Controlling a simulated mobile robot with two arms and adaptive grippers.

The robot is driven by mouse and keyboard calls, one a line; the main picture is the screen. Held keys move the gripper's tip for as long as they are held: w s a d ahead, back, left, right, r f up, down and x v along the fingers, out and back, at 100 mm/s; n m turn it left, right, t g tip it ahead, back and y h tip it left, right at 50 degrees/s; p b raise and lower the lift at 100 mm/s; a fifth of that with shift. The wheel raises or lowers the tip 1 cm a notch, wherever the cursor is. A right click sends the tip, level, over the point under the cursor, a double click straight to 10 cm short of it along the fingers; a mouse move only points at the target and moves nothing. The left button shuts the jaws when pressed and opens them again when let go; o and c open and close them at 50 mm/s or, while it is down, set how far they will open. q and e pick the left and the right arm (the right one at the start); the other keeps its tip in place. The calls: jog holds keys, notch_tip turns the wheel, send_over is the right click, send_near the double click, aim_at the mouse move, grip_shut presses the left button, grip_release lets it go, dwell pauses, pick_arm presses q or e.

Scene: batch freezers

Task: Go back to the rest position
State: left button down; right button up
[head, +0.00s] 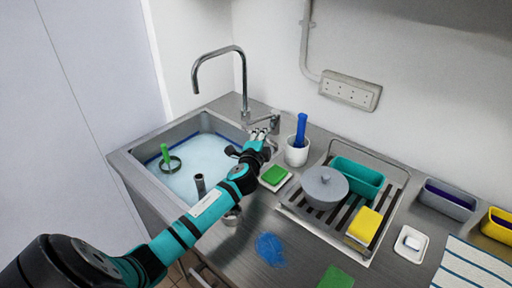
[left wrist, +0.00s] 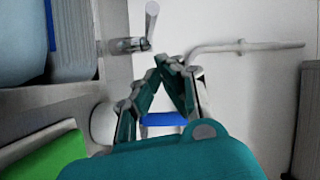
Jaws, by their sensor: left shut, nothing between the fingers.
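My left gripper (head: 258,138) reaches across the counter, near the right rim of the sink and beside the base of the tap. In the left wrist view its fingertips (left wrist: 173,66) meet and hold nothing. My left arm covers part of the sink's front edge. My right gripper shows in neither view.
The sink (head: 205,160) holds water and a green-handled item (head: 165,153). The tap (head: 243,80) rises behind. Right of my gripper stand a white cup (head: 297,155) with a blue handle, a green sponge (head: 274,174) and a drying rack (head: 300,215) with a grey pot (head: 323,187).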

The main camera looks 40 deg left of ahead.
pick_arm(q)
jog(key=v, duration=0.6)
jog(key=shift+s+a+b, duration=0.3)
jog(key=shift+s+b, duration=0.1)
jog(key=shift+b, duration=0.05)
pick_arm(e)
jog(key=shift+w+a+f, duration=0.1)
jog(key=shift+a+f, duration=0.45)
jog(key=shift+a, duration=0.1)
